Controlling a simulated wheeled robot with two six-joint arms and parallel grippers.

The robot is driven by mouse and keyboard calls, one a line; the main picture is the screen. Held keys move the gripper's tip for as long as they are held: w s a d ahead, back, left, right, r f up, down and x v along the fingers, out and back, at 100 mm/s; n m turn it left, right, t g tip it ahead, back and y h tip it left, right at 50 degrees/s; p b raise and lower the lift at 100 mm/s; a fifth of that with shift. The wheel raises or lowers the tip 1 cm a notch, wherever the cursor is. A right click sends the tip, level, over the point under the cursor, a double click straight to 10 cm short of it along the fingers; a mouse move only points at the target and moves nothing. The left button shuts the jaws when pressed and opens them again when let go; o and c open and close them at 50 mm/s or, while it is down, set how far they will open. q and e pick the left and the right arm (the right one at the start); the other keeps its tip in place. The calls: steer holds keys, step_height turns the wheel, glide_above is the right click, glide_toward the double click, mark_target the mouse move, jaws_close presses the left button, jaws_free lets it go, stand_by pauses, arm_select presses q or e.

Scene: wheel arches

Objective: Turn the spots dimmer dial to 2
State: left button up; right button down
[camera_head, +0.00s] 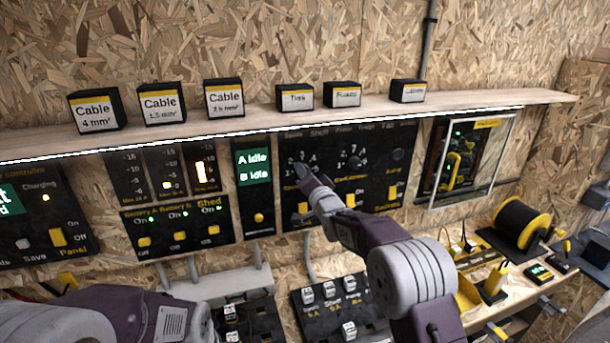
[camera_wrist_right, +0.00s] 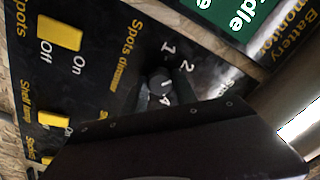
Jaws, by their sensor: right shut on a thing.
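The spots dimmer dial (camera_wrist_right: 160,84) is a small dark round knob on a black panel (camera_head: 375,135) with yellow lettering. White numbers 1, 2 and 4 show around it in the right wrist view. A pale mark shows on its face, but I cannot tell exactly which number it points at. My right gripper (camera_head: 301,172) is at the left part of this panel, with its fingers shut on the dial. In the head view the gripper covers the dial. Only links of my left arm show at the lower left; its fingers are out of view.
A wooden shelf (camera_head: 450,109) with several labelled boxes runs above the panels. The yellow spots switch (camera_wrist_right: 59,32) is beside the dial's label. A display panel (camera_head: 254,165) reading "A Idle, B Idle" is just left. A cable reel (camera_head: 523,222) stands on the bench at right.

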steer(key=c, duration=1)
jaws_free()
steer(key=shift+o, duration=0.2)
steer(key=b+v, duration=0.2)
steer(key=v, duration=0.7)
steer(key=shift+b, duration=0.4)
steer(key=shift+d+r, duration=0.1)
steer(key=shift+d, duration=0.05)
